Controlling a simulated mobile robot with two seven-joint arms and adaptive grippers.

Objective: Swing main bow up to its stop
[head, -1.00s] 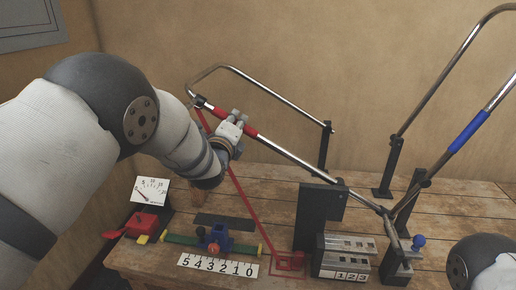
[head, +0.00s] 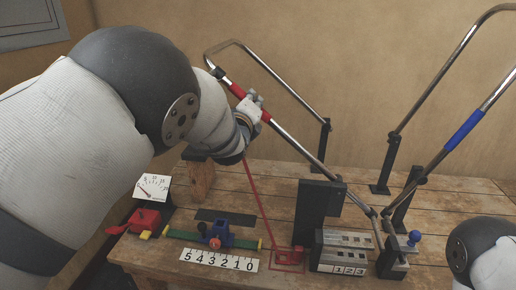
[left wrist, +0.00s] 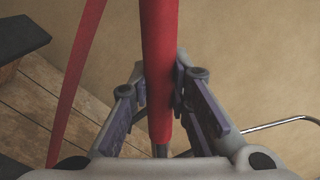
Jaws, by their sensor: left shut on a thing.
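The main bow, a chrome tube (head: 298,142) with a red sleeve (head: 236,90), slants up to the left from its pivot behind the black block. My left gripper (head: 252,108) is shut around the red sleeve, and in the left wrist view the sleeve (left wrist: 160,70) runs between the two fingers. A red strap (head: 260,205) runs from near the gripper down to a red bracket (head: 288,257) on the bench. The strap also shows in the left wrist view (left wrist: 76,75). My right gripper is out of view; only part of the right arm shows at the lower right.
A second bow with a blue sleeve (head: 465,130) slants up to the right. A black upright block (head: 318,208) stands near the pivot. Blue and green hardware (head: 218,235), a numbered scale (head: 218,260) and a dial card (head: 152,187) are at the front left.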

